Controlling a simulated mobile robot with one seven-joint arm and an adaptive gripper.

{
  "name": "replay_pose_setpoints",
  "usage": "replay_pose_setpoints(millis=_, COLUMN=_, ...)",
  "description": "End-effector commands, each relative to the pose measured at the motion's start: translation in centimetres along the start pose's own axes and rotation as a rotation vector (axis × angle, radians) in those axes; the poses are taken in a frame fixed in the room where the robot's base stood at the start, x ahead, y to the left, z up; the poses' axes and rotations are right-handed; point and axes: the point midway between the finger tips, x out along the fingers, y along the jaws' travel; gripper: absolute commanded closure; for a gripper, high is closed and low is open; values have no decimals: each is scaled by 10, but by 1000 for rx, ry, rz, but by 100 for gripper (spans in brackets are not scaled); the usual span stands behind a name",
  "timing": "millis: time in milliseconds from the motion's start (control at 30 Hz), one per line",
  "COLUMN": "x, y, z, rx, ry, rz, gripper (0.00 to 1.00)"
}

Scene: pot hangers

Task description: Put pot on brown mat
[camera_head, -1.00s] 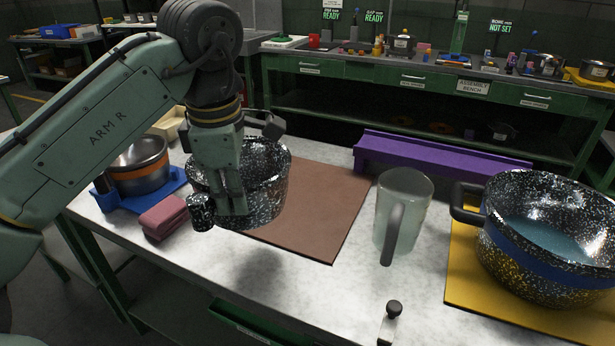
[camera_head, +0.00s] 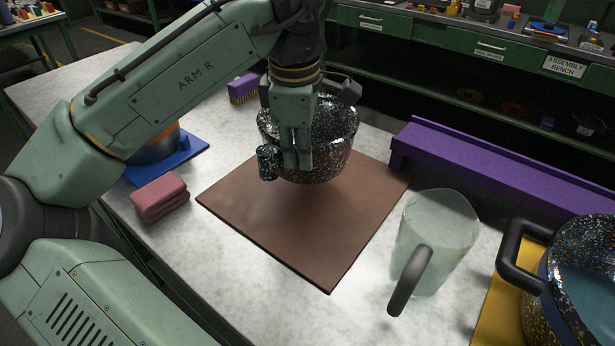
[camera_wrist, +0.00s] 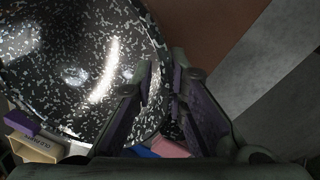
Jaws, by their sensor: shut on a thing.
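The black speckled pot (camera_head: 335,140) hangs upright in my gripper (camera_head: 297,160), over the far part of the brown mat (camera_head: 310,220). A gap seems to show between the pot's bottom and the mat, though its exact height is hard to tell. My gripper is shut on the pot at its near side; a short speckled handle end sticks out left of the fingers. In the wrist view the speckled inside of the pot (camera_wrist: 75,65) fills the left, with the fingers (camera_wrist: 160,100) at its wall. The mat also shows in the wrist view (camera_wrist: 215,30).
A folded pink cloth (camera_head: 160,197) and a blue mat (camera_head: 170,160) lie to the left. A glass pitcher (camera_head: 435,235) stands right of the mat. A purple rack (camera_head: 500,165) is behind it. A large speckled pot (camera_head: 585,270) is at far right on a yellow mat (camera_head: 495,310).

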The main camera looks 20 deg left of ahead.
Motion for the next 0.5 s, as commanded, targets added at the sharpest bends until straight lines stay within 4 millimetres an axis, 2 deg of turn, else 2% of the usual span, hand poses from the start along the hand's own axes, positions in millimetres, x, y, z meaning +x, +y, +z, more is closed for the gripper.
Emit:
replay_pose_setpoints(millis=100, x=18, y=-3, z=0, rx=-1, ry=-1, rz=1, gripper=100)
replay_pose_setpoints(millis=367, x=39, y=-5, z=0, rx=-1, ry=0, rz=1, gripper=100)
replay_pose_setpoints(millis=500, x=57, y=-8, z=0, rx=-1, ry=-1, rz=1, gripper=100)
